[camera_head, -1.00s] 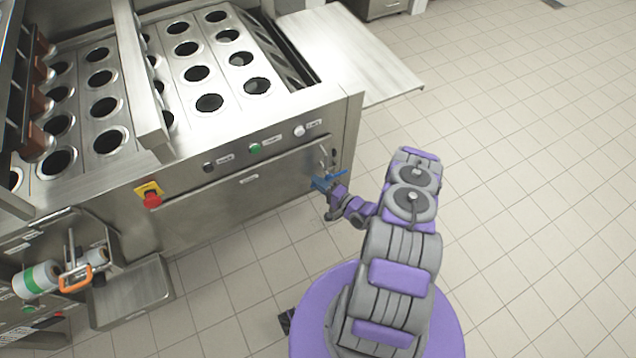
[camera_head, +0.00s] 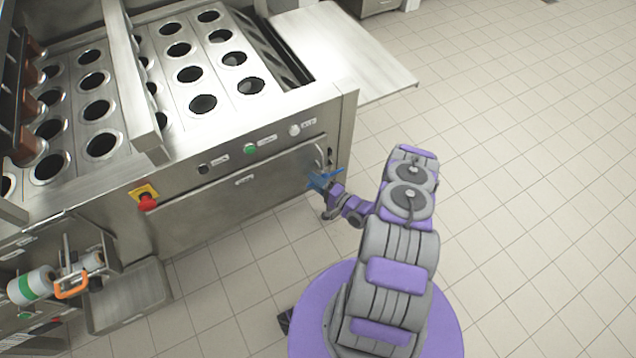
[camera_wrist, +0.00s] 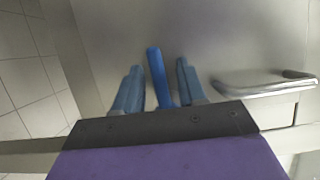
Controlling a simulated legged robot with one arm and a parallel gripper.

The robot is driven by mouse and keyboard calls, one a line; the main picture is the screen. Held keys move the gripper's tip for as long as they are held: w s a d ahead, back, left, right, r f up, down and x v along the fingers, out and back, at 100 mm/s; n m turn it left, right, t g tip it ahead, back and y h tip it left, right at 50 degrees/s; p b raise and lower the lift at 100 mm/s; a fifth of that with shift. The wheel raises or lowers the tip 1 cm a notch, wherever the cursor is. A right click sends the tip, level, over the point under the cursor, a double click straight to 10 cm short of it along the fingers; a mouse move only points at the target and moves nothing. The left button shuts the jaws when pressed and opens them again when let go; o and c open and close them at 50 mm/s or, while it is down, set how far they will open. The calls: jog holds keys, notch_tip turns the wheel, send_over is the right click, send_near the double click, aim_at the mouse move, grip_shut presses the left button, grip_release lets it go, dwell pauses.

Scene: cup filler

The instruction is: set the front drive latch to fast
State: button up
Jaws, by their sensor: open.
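My gripper (camera_head: 322,181) is at the right end of the steel machine's front panel, below the row of buttons. In the wrist view my gripper (camera_wrist: 158,66) is open, with one grey-blue finger on each side of a bright blue bar (camera_wrist: 155,62). The bar looks like the front drive latch's lever. It stands between the fingers with a gap on both sides. In the head view the lever and the fingers blend into one small blue shape, so the latch's setting cannot be read. No latch label is readable.
A curved metal handle (camera_wrist: 265,86) is right of the fingers in the wrist view. A green button (camera_head: 250,148) and a red emergency stop (camera_head: 147,202) are on the machine front. A steel shelf (camera_head: 345,55) juts out at the back. The tiled floor (camera_head: 520,170) to the right is clear.

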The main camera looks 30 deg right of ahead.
jog(key=p+v, duration=0.1)
jog(key=v, duration=1.6)
jog(key=shift+s+d, duration=0.2)
jog(key=shift+f, duration=0.1)
